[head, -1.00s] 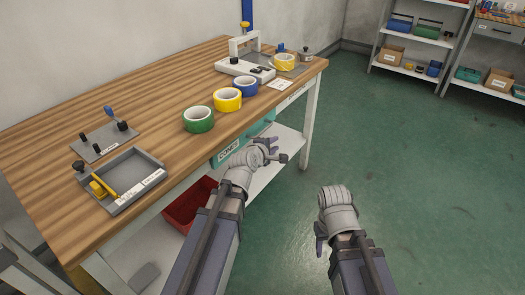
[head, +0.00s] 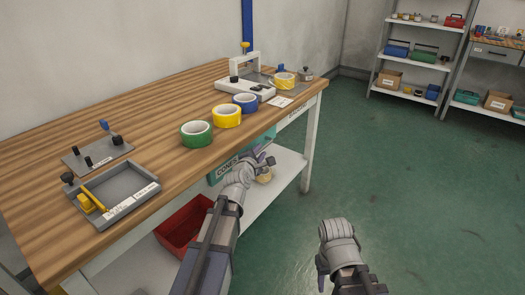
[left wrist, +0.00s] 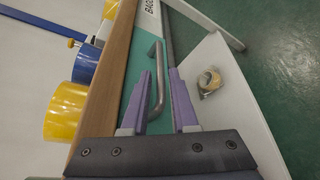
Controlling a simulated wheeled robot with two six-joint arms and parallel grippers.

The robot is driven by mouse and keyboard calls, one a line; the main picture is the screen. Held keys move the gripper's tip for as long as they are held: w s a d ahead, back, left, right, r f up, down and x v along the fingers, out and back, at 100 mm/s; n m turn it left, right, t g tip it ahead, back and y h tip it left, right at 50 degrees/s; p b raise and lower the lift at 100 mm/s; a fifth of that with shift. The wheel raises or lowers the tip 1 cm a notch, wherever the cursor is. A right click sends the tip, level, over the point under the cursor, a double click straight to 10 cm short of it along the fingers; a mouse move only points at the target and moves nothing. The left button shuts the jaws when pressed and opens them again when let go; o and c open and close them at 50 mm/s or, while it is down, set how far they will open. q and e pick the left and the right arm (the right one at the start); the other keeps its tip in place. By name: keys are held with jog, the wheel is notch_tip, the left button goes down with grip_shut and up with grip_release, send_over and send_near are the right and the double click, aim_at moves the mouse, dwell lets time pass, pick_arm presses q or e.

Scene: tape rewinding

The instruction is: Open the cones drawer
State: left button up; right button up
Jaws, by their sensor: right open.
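The teal cones drawer (head: 224,170), labelled CONES, is under the front edge of the wooden table, partly hidden by my left arm. In the left wrist view its teal front (left wrist: 133,72) carries a grey bar handle (left wrist: 157,75). My left gripper (head: 265,157) is at the drawer front. In the left wrist view its purple fingers (left wrist: 163,85) are apart, with the handle between them; contact is not clear. The drawer looks closed. My right gripper (head: 321,268) is open and empty over the floor, mostly hidden by its own wrist.
Green (head: 196,134), yellow (head: 227,116) and blue (head: 246,103) tape rolls lie near the table's front edge. A grey tray (head: 122,188) is at the left. A red bin (head: 182,232) and a small yellowish item (head: 265,177) sit on the lower shelf. The floor at right is clear.

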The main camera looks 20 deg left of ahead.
pick_arm(q)
jog(key=x, duration=0.3)
jog(key=shift+w+f, duration=0.1)
jog(key=shift+w, duration=0.25)
grip_shut()
jog(key=shift+s, duration=0.1)
dwell(1.0)
